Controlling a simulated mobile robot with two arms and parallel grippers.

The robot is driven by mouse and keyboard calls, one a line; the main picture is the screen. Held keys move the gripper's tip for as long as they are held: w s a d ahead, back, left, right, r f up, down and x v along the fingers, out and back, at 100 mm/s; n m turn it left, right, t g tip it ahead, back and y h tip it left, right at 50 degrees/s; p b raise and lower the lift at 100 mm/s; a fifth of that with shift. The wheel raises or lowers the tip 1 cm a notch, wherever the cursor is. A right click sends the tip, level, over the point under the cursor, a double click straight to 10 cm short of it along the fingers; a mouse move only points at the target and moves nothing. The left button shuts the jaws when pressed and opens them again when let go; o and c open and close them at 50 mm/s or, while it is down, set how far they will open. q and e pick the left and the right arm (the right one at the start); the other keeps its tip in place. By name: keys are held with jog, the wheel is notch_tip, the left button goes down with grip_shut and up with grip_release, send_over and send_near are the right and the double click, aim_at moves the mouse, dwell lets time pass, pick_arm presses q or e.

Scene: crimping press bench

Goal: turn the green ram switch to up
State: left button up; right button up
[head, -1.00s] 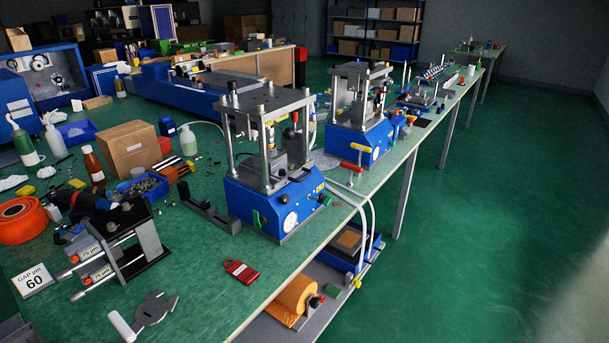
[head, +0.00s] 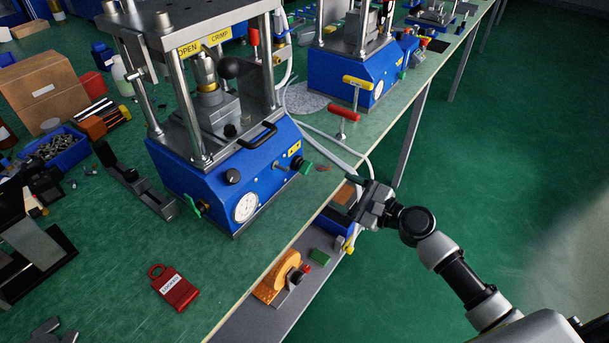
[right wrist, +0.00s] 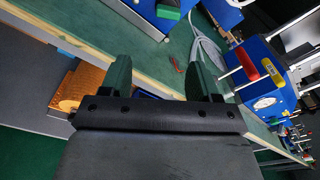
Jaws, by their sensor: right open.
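The near blue press (head: 185,180) stands on the green bench. What looks like the same green handle shows at the top edge of the right wrist view (right wrist: 169,9). Its exact setting is hard to tell. My right gripper (head: 340,177) is open and empty, just right of the switch and apart from it, by the bench edge. Its two spread fingers fill the middle of the right wrist view (right wrist: 160,65). My left gripper is not in view.
White hoses (head: 330,140) run behind the switch. A red-handled valve (head: 344,113) and a second blue press (head: 335,78) stand farther back.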

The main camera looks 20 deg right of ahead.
aim_at(309, 169)
pick_arm(q)
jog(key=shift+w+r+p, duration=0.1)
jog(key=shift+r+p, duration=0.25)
jog(key=shift+p, duration=0.15)
pick_arm(e)
jog(key=shift+m+y, duration=0.3)
jog(key=shift+y, duration=0.1)
jog(key=r+x, duration=0.1)
jog(key=x, duration=0.6)
jog(key=r+x, duration=0.1)
jog(key=x, duration=0.3)
jog(key=shift+s+a+r, duration=0.15)
jog(key=shift+a+r, duration=0.1)
jog(key=shift+r, duration=0.05)
jog(key=c, duration=0.9)
